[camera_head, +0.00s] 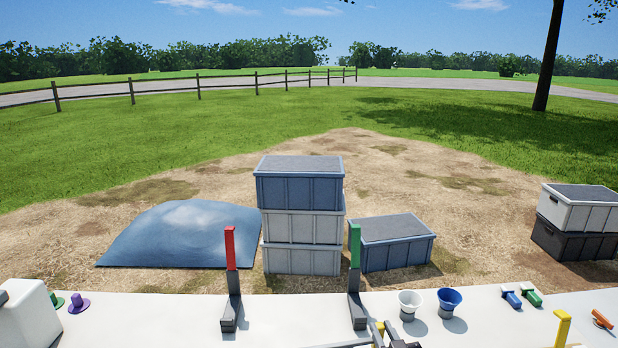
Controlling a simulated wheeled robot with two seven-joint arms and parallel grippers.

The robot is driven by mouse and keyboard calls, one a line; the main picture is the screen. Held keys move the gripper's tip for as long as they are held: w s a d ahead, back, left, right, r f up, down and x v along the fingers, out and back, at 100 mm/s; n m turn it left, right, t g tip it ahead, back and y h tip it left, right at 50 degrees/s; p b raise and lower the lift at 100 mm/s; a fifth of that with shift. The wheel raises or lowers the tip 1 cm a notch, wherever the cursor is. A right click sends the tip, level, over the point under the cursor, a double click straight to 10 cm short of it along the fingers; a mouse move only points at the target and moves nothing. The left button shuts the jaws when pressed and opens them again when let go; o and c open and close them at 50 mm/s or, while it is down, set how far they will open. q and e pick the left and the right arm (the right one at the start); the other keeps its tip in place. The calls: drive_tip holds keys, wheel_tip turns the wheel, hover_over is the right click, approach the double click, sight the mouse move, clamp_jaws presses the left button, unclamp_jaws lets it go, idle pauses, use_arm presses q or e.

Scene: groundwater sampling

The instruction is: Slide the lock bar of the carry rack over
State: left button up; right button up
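At the bottom edge of the head view, right of the middle, a thin grey bar (345,345) and a small yellow part (377,333) show. They look like the top of the carry rack with its lock bar, but most of it is cut off below the frame. Dark grey pieces (398,340) right beside the yellow part look like the tip of my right gripper. I cannot tell whether it is open or shut, or whether it touches the bar. My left gripper is not in view.
A red-topped post (230,248) and a green-topped post (355,246) stand on the white table (150,325). A white cup (409,301) and a blue cup (448,298) stand right of them. A yellow upright (562,328) is at the right. Stacked crates (300,190) stand beyond.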

clamp_jaws()
drive_tip(key=a, duration=0.3)
drive_tip(key=shift+s+a, duration=0.1)
drive_tip(key=shift+s, duration=0.2)
drive_tip(key=shift+s+a+p, duration=0.15)
drive_tip(key=shift+a+p, duration=0.05)
drive_tip(key=shift+a, duration=0.55)
drive_tip(key=shift+s+a+p, duration=0.15)
drive_tip(key=shift+a, duration=0.55)
drive_tip(key=shift+s+a, duration=0.2)
drive_tip(key=shift+a, duration=1.2)
drive_tip(key=o, duration=0.9)
unclamp_jaws()
drive_tip(key=shift+c, duration=0.2)
